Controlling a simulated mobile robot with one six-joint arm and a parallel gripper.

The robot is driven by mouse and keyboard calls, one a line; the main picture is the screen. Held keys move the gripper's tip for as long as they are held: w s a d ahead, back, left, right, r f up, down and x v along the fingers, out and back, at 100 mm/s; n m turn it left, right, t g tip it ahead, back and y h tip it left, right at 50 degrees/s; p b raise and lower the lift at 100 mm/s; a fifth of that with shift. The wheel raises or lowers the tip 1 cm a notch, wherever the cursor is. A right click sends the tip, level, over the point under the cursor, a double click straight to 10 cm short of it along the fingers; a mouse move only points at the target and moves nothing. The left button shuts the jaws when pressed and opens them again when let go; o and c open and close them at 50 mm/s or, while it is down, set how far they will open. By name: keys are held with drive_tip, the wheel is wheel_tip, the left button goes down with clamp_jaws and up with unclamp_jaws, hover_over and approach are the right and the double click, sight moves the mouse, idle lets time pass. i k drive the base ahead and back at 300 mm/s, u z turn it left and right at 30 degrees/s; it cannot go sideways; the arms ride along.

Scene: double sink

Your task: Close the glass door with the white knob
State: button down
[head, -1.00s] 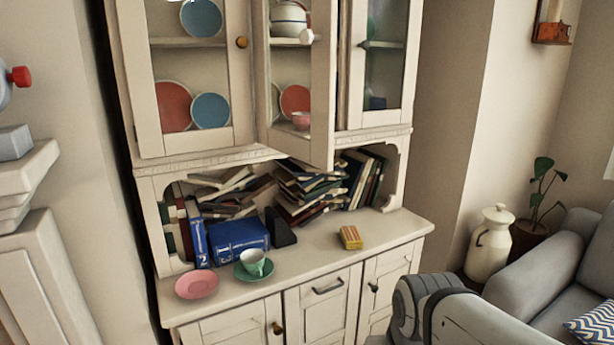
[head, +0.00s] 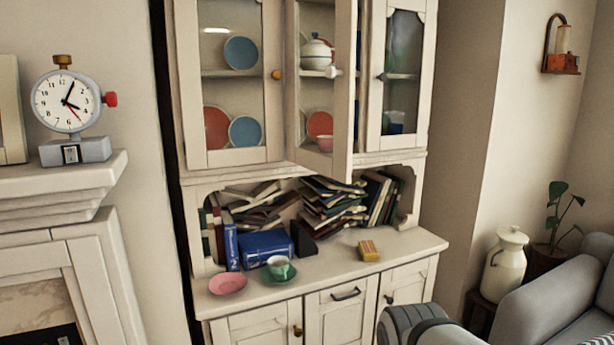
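The glass door with the white knob (head: 333,72) is the middle upper door (head: 343,120) of a cream cabinet. It stands ajar, its right edge swung out towards me and its lower corner jutting past the cabinet front. A white lidded pot and a pink cup show behind it. The left glass door (head: 275,75) with a brass knob and the right glass door (head: 380,76) with a dark knob look shut. My gripper is out of view; only a grey part of my arm shows at the bottom edge.
The counter (head: 400,248) below holds a pink plate (head: 228,284), a green cup (head: 280,267) on a saucer, a yellow box (head: 368,250) and books. A grey sofa (head: 560,290) stands at right. A mantel with a clock (head: 68,105) is at left.

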sight(339, 167)
drive_tip(key=z, duration=0.05)
drive_tip(key=i, duration=1)
drive_tip(key=u, duration=0.05)
